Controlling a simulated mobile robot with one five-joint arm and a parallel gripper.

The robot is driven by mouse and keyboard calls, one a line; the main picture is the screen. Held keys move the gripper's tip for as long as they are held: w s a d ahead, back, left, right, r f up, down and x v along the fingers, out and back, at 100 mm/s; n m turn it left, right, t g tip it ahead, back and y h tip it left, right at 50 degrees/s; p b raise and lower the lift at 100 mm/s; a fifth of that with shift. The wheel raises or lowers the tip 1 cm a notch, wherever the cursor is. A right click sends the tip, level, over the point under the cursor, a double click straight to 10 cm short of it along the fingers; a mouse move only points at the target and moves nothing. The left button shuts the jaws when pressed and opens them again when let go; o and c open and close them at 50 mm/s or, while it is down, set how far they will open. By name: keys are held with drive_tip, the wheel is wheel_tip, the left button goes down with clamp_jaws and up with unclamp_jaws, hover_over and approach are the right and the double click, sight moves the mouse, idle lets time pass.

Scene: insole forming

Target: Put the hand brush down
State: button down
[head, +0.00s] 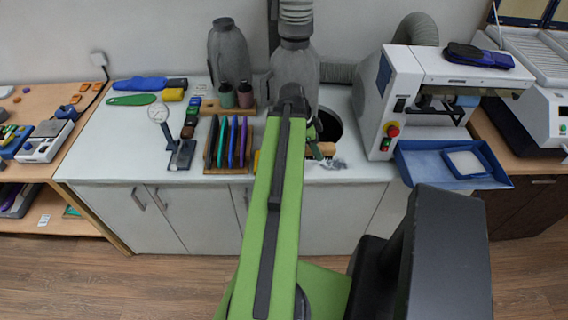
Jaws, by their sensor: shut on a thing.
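The hand brush (323,150) shows as a tan wooden piece at the right side of my arm, low over the white worktop near its front edge. My arm hides the rest of it. My gripper (313,133) is mostly hidden behind the end of my green arm; only a dark and green part shows, shut on the brush. I cannot tell whether the brush touches the worktop. A small grey heap (337,164), perhaps dust, lies just right of and below the brush.
A round dark opening (329,122) is in the worktop (358,168) behind the brush. A wooden rack (228,167) of coloured tools stands left of my arm. A white machine (402,85) with a blue tray (408,170) stands to the right. Grey bottles stand behind.

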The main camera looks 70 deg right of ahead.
drive_tip(key=w+f+b, duration=0.2)
drive_tip(key=w, duration=0.1)
drive_tip(key=w+d+f+b, duration=0.1)
drive_tip(key=w+f+b, duration=0.1)
drive_tip(key=w, duration=0.2)
drive_tip(key=w+f+b, duration=0.2)
drive_tip(key=w+f, duration=0.1)
drive_tip(key=shift+w+d+b, duration=0.25)
drive_tip(key=shift+d+b, duration=0.15)
drive_tip(key=shift+w, duration=0.55)
drive_tip(key=shift+f+b, duration=2.3)
drive_tip(key=shift+b, duration=0.05)
drive_tip(key=c, duration=0.9)
unclamp_jaws()
drive_tip(key=shift+r+p, duration=0.35)
drive_tip(key=p+v, duration=1.6)
drive_tip(key=v, duration=0.1)
drive_tip(key=shift+s+r, duration=0.15)
drive_tip(key=shift+r, duration=0.1)
